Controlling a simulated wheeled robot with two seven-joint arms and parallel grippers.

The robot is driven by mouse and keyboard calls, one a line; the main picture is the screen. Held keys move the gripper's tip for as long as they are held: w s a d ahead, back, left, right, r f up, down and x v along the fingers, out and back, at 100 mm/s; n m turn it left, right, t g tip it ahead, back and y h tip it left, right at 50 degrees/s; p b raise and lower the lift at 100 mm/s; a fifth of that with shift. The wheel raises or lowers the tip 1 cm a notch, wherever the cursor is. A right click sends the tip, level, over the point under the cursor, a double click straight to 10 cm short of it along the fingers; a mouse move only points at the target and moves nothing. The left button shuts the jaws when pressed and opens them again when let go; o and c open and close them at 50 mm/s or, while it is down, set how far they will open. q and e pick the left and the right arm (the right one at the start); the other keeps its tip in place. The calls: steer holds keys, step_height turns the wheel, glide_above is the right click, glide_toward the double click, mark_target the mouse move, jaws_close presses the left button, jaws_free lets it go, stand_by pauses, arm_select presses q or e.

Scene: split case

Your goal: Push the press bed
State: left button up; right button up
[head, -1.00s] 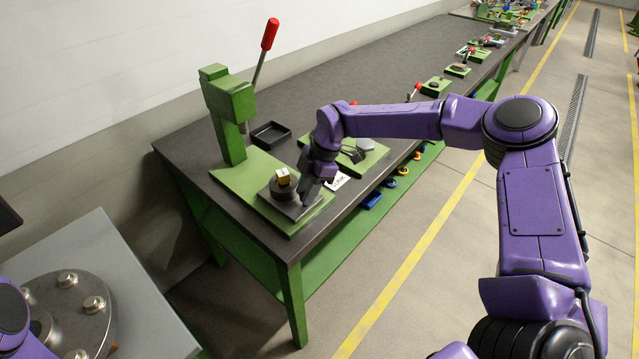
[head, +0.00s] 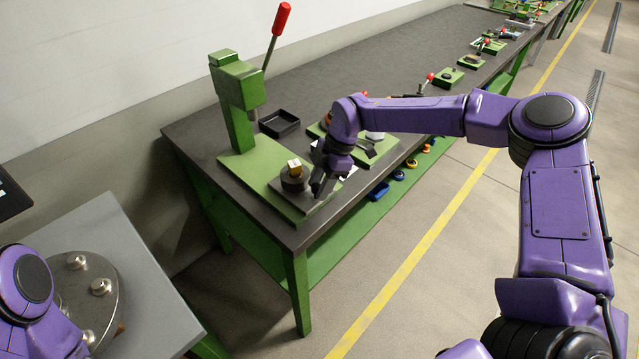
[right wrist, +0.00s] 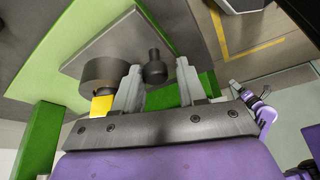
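A green press (head: 238,95) with a red-tipped lever stands on the near left corner of the bench. Its bed, a grey plate (head: 308,200), lies at the front of the green base. A dark round holder (head: 294,183) with a small gold and white block (head: 294,167) sits on the plate. My right gripper (head: 320,188) is low at the plate's right side. In the right wrist view its two fingers (right wrist: 157,88) stand apart on either side of a dark round knob (right wrist: 154,70), with small gaps showing. My left gripper is out of view; only its arm (head: 35,290) shows.
Other green fixtures (head: 375,150) stand on the bench (head: 390,75) to the right, behind my right arm. A grey table with a round metal disc (head: 85,300) is at the lower left. Floor is clear before the bench.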

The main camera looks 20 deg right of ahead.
steer(key=shift+r, duration=0.1)
steer(key=b+v, duration=0.2)
steer(key=v, duration=0.8)
steer(key=shift+r, duration=0.2)
steer(key=shift+d, duration=0.2)
